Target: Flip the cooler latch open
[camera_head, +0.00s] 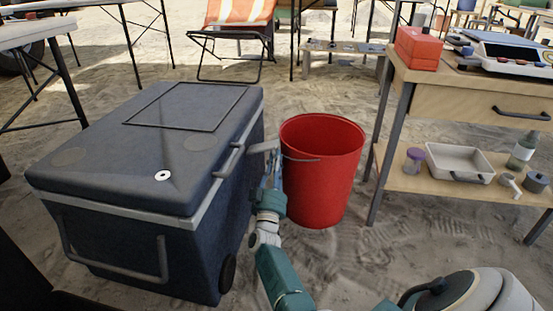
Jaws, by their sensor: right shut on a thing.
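The dark blue cooler (120,165) stands on the sand at the left, with its lid (95,155) down. The cooler latch (230,162) is a grey bar-like piece at the lid's right edge. The exact contact at the fingertips is small and partly hidden. My left gripper is not in view.
A red bucket (325,170) stands close to the right of my right gripper. A wooden workbench (440,95) with a drawer and lower shelf is at the right. A folding chair (235,40) and tables stand behind. Sand between bucket and bench is clear.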

